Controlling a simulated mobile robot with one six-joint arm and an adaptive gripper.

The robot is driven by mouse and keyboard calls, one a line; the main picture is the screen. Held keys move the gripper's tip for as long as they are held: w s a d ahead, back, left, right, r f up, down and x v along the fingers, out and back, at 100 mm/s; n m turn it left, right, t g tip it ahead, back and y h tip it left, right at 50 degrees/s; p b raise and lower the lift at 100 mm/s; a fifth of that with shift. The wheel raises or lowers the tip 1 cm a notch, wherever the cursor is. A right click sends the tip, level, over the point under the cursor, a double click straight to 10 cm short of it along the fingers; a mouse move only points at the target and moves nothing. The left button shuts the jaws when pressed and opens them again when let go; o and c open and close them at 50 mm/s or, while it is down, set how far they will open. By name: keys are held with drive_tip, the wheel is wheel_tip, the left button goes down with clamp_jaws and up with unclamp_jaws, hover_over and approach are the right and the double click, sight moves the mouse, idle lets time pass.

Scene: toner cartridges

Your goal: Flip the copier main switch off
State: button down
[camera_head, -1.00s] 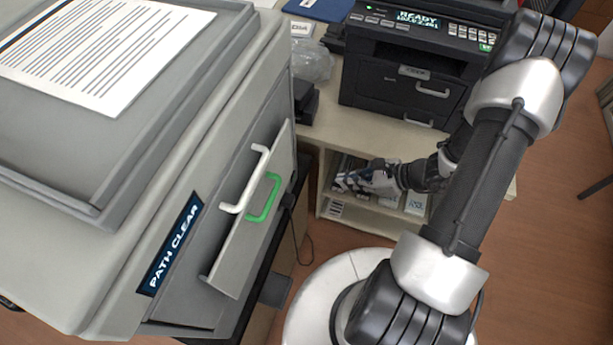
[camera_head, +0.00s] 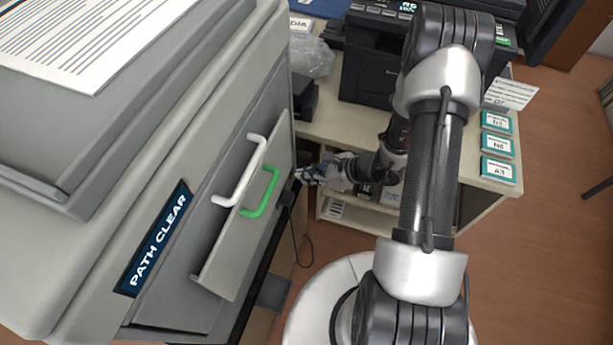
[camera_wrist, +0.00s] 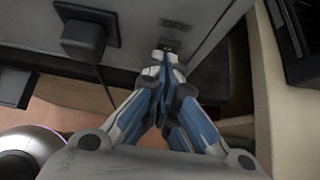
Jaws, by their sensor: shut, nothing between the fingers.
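The large grey copier (camera_head: 130,215) fills the left of the head view. Its side carries a "PATH CLEAR" label (camera_head: 158,240) and a tilted-out panel with a white handle (camera_head: 240,172) and a green handle (camera_head: 261,192). In the wrist view, a panel marked "OFF" (camera_wrist: 176,23) is on the grey copier side, with a small dark switch area (camera_wrist: 168,45) below it, partly hidden by my fingertips. My gripper (camera_wrist: 165,62) is shut and empty, its tips at or very close to this switch; contact cannot be told. In the head view my gripper (camera_head: 308,174) is beside the copier's lower side.
A black plug (camera_wrist: 84,40) with a cable sits left of the switch in the wrist view. A dark printer (camera_head: 375,75) stands on the beige shelf unit (camera_head: 345,125). Teal-edged cards (camera_head: 497,145) are at its right.

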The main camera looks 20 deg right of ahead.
drive_tip(key=shift+w+a+r, duration=0.1)
drive_tip(key=shift+a, duration=0.05)
drive_tip(key=shift+w+a+r+g+h+p, duration=0.2)
drive_tip(key=shift+a+g+h+p, duration=0.1)
drive_tip(key=shift+h+p, duration=0.1)
drive_tip(key=shift+r+p, duration=0.4)
drive_tip(key=shift+r, duration=0.35)
drive_tip(key=shift+d, duration=0.1)
